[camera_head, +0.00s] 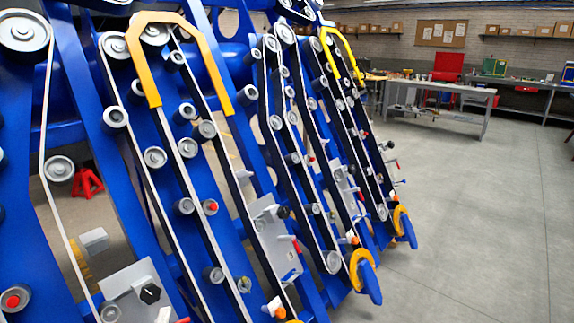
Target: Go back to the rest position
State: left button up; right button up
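The harvester chassis (190,223) fills the left half of the head view as tilted blue panels. Grey rollers and pale belts run along the panels. A yellow bent guard (187,22) arches over the near panels, and a smaller yellow guard (335,40) sits farther back. Grey plates with small levers and knobs, one with a black knob (150,293), are mounted low on the panels. Blue and yellow rounded pieces (365,275) stick out at the lower right edge. Neither of my grippers shows in this view.
Open grey concrete floor (470,215) lies to the right of the chassis. A grey workbench (440,103) stands behind it, with a red box (448,65) near it. A red stool (88,183) shows behind the panels. Shelves with cardboard boxes and a pinboard (441,33) line the back wall.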

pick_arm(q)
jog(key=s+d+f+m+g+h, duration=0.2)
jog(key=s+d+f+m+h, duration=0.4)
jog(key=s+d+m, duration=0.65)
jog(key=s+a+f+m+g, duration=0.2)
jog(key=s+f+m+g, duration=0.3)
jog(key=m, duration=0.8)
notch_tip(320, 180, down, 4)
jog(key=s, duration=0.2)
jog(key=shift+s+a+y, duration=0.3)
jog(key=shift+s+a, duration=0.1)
